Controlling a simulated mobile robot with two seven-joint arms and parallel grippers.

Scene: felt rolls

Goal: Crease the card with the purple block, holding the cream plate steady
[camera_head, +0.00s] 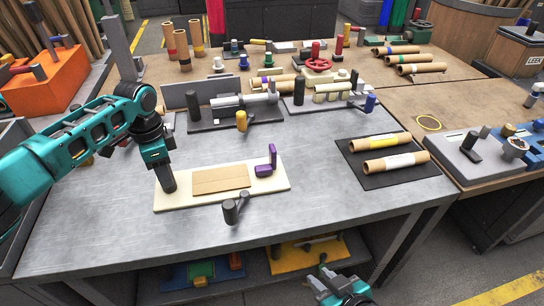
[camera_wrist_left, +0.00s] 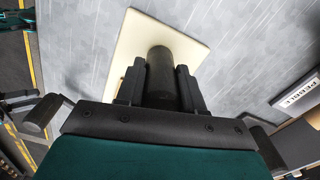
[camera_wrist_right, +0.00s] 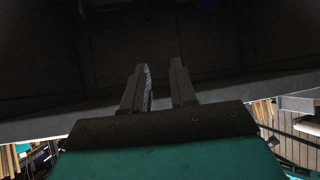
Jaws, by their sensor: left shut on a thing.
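The cream plate (camera_head: 278,184) lies on the metal table and also shows in the left wrist view (camera_wrist_left: 140,32). The brown card (camera_head: 220,180) lies flat on its middle. The purple block (camera_head: 266,166), L-shaped with one upright arm, stands at the plate's right end, just beyond the card. My left gripper (camera_head: 164,165) is shut on the dark upright post (camera_wrist_left: 160,70) at the plate's left end. My right gripper (camera_head: 325,276) is low in front of the table, away from the plate. In the right wrist view its fingers (camera_wrist_right: 158,85) are apart with nothing between them.
A dark peg fixture (camera_head: 232,210) stands close in front of the plate. A black mat (camera_head: 374,178) with two cardboard tubes lies to the right. Clamps and tools line the back (camera_head: 235,108). The table's front edge (camera_head: 250,248) lies between my right gripper and the plate.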

